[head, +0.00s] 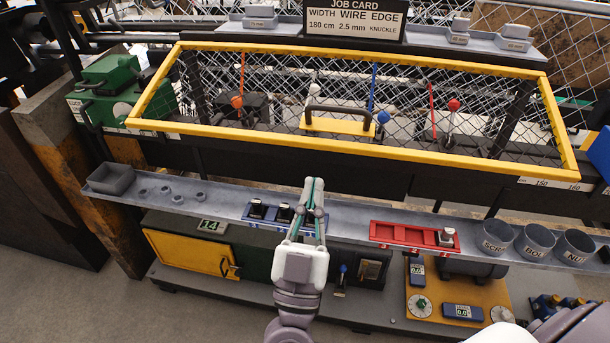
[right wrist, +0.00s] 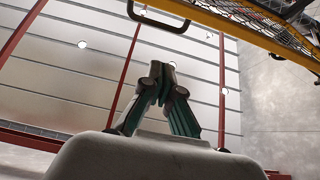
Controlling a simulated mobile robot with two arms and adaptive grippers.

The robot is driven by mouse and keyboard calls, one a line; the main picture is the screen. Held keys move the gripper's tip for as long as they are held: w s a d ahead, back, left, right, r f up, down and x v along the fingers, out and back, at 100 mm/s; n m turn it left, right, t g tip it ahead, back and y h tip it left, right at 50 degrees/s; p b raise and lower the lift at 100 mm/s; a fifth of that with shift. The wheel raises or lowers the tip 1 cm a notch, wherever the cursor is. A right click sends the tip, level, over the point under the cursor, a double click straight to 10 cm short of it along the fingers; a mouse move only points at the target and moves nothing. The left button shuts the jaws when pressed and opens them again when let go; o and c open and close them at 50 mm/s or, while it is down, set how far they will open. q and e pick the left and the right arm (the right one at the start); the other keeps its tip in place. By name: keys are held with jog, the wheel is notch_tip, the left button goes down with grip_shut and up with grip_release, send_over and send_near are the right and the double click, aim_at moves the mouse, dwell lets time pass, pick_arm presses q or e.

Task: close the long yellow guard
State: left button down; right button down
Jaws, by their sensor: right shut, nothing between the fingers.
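The long yellow guard (head: 450,162) is a yellow frame filled with wire mesh, stretching across the machine in the head view. A dark handle (head: 340,109) on a yellow plate sits at the middle of its front bar. Levers show through the mesh; how far the guard is tilted up is hard to tell. In the right wrist view the guard (right wrist: 232,29) crosses the upper right above my fingers, with its handle (right wrist: 158,22) at the top. My right gripper (head: 314,188) is shut and empty, below and in front of the handle, apart from it. My left gripper is not in view.
A grey shelf (head: 350,215) runs below the guard, with a red tray (head: 400,234), small dark blocks and labelled cups (head: 535,240) on it. A job card (head: 355,20) stands behind the guard. A green housing (head: 108,85) is at its left end.

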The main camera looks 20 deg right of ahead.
aim_at(322, 144)
jog(key=w+d+r+p, duration=0.1)
jog(key=w, duration=0.1)
jog(key=w+d+r+p, duration=0.1)
jog(key=w+d, duration=0.1)
jog(key=w+d+r+p, duration=0.1)
jog(key=w, duration=0.2)
jog(key=shift+d+r+p, duration=0.1)
jog(key=shift+d+p, duration=0.2)
jog(key=shift+p, duration=0.05)
jog(key=shift+w+d+f, duration=0.1)
jog(key=shift+f, duration=0.75)
